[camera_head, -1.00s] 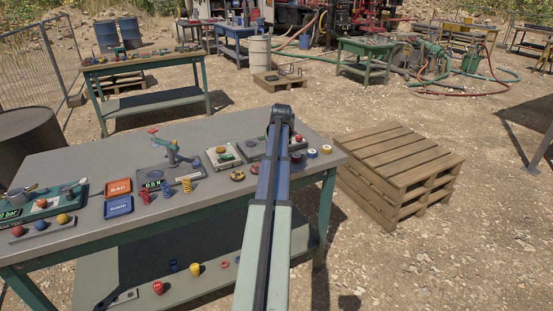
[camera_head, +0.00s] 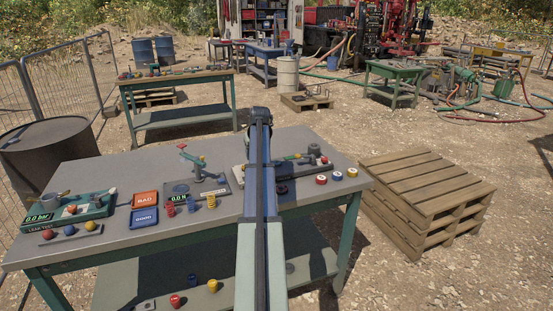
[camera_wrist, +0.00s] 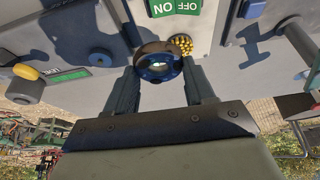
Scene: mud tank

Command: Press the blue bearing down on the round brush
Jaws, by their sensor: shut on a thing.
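My gripper (camera_wrist: 160,88) is shut on a dark blue ring, the blue bearing (camera_wrist: 157,77), in the wrist view. The ring sits between the two fingertips, with a pale and green spot showing through its hole. The round brush (camera_wrist: 183,43), a disc of yellow bristles, shows just past the ring at its upper right, partly covered by it. The bearing is beside the brush's middle in this view; I cannot tell the height between them. In the head view my arm hides the gripper, the bearing and the brush.
A pallet stack (camera_head: 425,190) is right of the bench.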

